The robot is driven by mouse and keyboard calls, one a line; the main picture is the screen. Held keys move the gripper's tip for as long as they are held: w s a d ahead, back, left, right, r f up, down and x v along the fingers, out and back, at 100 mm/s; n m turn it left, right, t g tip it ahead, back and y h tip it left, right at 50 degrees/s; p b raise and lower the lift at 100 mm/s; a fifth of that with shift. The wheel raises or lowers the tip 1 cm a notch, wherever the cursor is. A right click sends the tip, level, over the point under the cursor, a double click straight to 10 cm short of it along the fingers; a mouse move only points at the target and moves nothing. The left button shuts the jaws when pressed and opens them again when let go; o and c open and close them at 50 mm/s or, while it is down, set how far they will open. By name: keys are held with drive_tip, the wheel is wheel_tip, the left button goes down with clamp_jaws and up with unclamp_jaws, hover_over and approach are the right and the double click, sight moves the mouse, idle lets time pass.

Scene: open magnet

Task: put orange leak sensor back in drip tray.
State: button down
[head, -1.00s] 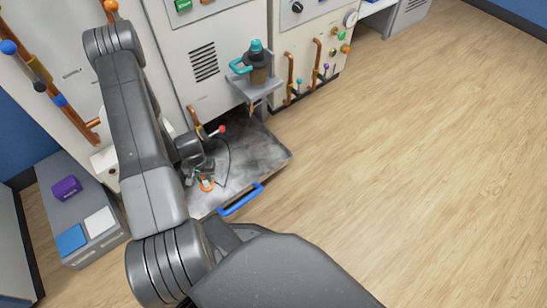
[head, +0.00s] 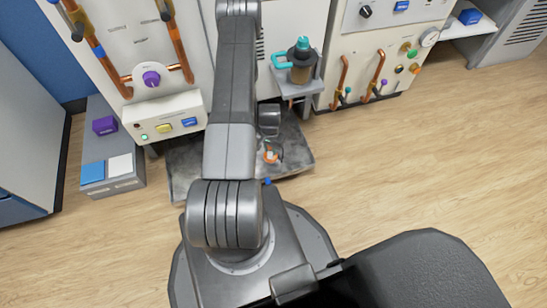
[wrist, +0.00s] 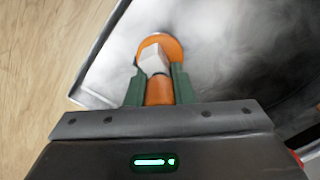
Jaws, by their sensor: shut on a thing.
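The orange leak sensor (wrist: 174,46) has a round orange base and a pale block on it. It is between the green fingers of my gripper (wrist: 159,88), which is shut on it. In the head view the sensor (head: 270,157) shows as a small orange spot below my gripper, over the drip tray. The grey metal drip tray (head: 297,160) lies low in front of the cabinets, partly hidden by my arm. Its surface also fills much of the wrist view (wrist: 240,70). I cannot tell whether the sensor touches the tray.
A shelf (head: 298,89) with a dark cup and teal handle (head: 301,62) juts out above the tray. A low grey box (head: 123,179) stands at left with purple, blue and white blocks. Copper pipes (head: 372,76) line the cabinets. The wooden floor at right is clear.

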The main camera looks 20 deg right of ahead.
drive_tip(key=shift+f+b, duration=0.6)
drive_tip(key=shift+f, duration=1.95)
drive_tip(key=shift+f, duration=0.1)
drive_tip(key=shift+f, duration=0.15)
drive_tip(key=c, duration=1.3)
unclamp_jaws()
drive_tip(key=shift+o, duration=0.2)
wheel_tip(320, 180, up, 12)
drive_tip(key=p, duration=0.3)
drive_tip(key=shift+r, duration=0.25)
